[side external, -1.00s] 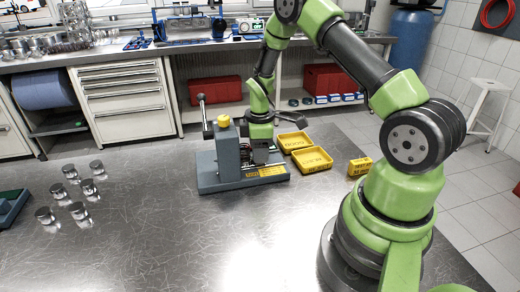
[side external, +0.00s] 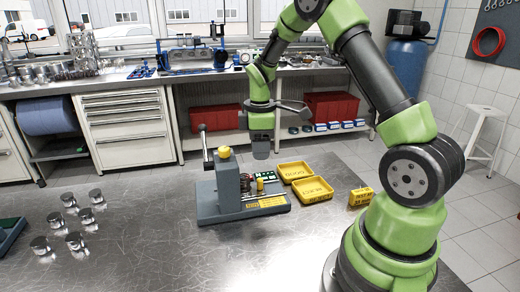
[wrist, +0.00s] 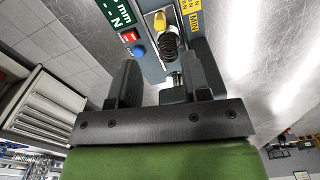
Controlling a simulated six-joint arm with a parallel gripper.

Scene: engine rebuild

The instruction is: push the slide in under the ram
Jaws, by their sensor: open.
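The grey press (side external: 228,183) stands upright on its base (side external: 240,212), with a yellow cap (side external: 224,152) on top and a lever at its left. A small yellow piece (side external: 260,186) stands on the press base to the right of the column; it appears to be on the slide, whose outline I cannot make out. The wrist view shows a yellow piece (wrist: 160,22) and a dark coil spring (wrist: 170,42) beyond my fingers. My gripper (side external: 261,154) is open and empty, above the right part of the press and apart from it. The ram's lower end is hidden.
Two yellow trays (side external: 325,197) lie right of the press, with a yellow block (side external: 361,196) further right. Several metal pistons (side external: 75,241) stand at the left. The steel table in front of the press is clear.

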